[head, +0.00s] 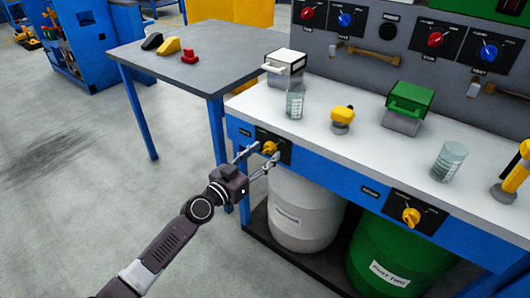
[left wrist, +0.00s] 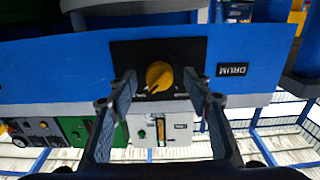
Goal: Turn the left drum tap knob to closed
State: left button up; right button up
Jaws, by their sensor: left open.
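The left drum tap knob (head: 270,148) is yellow and sits on a black plate on the blue front rail of the bench, above the white drum (head: 304,212). In the left wrist view the knob (left wrist: 159,76) shows between the two fingers, with a "DRUM" label beside its plate. My left gripper (head: 257,161) is open, its fingers pointing at the knob, one on either side. I cannot tell whether either finger touches it. In the left wrist view the open fingers (left wrist: 160,90) reach to the plate. My right gripper is not in view.
Another yellow knob (head: 411,216) is on the rail above a green drum (head: 401,253). The white bench top (head: 349,143) carries beakers and boxes. A grey table (head: 194,66) with blue legs stands at left. The floor at left is clear.

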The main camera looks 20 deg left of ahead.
pick_arm(q)
jog(key=shift+w+d, duration=0.25)
jog(key=shift+w, duration=0.3)
jog(key=c, duration=1.2)
jog(key=shift+o, duration=0.2)
